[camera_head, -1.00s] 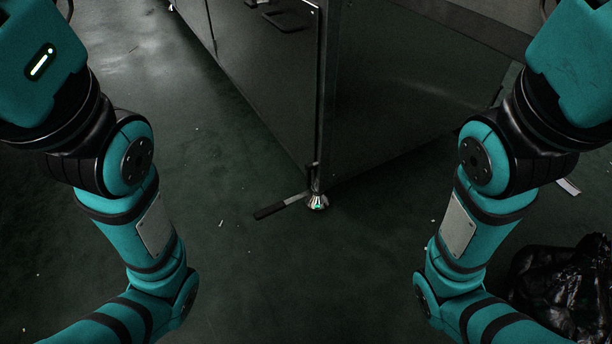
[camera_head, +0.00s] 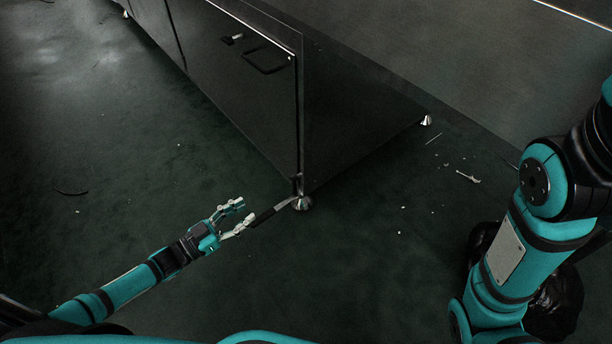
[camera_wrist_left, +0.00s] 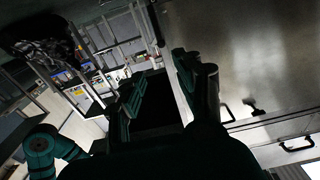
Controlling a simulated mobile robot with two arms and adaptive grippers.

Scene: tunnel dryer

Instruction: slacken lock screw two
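A lever with a black grip (camera_head: 268,214) and a pale metal shank sticks out low from the dryer's near corner, beside a shiny adjustable foot (camera_head: 302,203). I cannot tell which part is lock screw two. My left gripper (camera_head: 245,211) is open, with its fingertips close to the lever's free end; whether they touch it I cannot tell. In the left wrist view the fingers (camera_wrist_left: 158,82) stand apart, with no clearly held object between them. My right arm shows at the right of the head view, but its gripper is out of view.
The dark dryer cabinet (camera_head: 235,75) stands behind the lever, with black handles (camera_head: 266,62) on its side. Another foot (camera_head: 426,120) is at its right corner. A black bag (camera_head: 556,303) lies partly behind my right arm. The floor around the lever is mostly clear, with small scraps.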

